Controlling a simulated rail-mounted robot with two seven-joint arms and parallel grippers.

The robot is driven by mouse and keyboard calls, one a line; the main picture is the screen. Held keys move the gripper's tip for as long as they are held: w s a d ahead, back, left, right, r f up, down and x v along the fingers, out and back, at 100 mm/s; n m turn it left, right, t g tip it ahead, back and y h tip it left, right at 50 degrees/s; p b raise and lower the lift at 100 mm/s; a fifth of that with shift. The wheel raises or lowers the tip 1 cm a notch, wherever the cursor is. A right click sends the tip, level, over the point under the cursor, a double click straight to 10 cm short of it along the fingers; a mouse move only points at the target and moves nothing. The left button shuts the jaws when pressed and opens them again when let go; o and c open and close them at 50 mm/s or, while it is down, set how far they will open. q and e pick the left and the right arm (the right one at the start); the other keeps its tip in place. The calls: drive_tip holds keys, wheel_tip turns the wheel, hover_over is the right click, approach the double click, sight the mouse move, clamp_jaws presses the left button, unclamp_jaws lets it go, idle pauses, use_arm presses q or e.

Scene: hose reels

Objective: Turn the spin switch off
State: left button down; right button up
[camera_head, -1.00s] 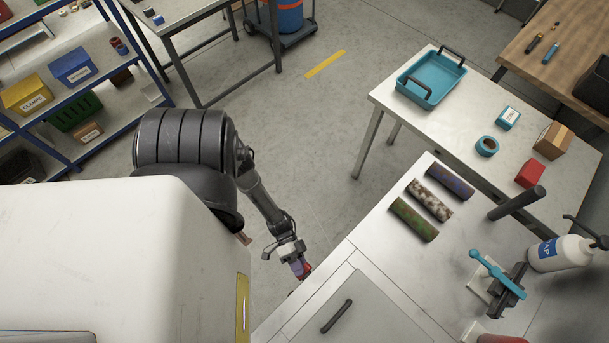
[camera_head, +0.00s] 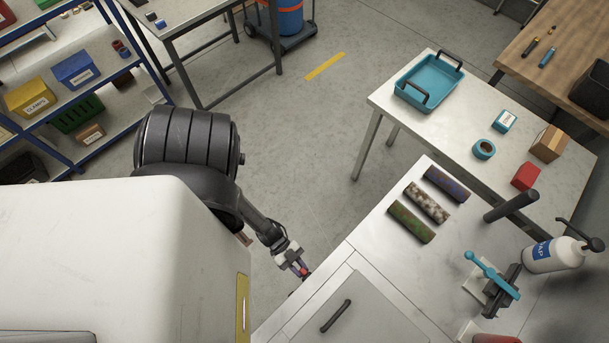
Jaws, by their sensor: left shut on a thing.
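My left gripper (camera_head: 302,272) is at the left edge of the metal workbench (camera_head: 313,297), by its upper left side. It is shut on a small red part (camera_head: 303,268), of which only a little shows between and beside the fingers. The part sits at the bench's edge, and I cannot tell whether it is the spin switch. No other switch is clear in this view. My right gripper is not in view.
Three coloured rolls (camera_head: 427,202) lie on the bench, with a dark post (camera_head: 510,205), a teal-handled clamp (camera_head: 492,274) and a soap bottle (camera_head: 555,254) to the right. A teal tray (camera_head: 430,80) stands on the table behind. The floor left of the bench is clear.

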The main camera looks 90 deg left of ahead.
use_arm(q)
drive_tip(key=shift+f+m, duration=0.1)
drive_tip(key=shift+m, duration=0.2)
idle(0.4)
drive_tip(key=c, duration=1)
unclamp_jaws()
drive_tip(key=shift+c, duration=0.2)
drive_tip(key=v, duration=1.3)
drive_tip(key=shift+s+r, duration=0.3)
drive_tip(key=shift+s, duration=0.05)
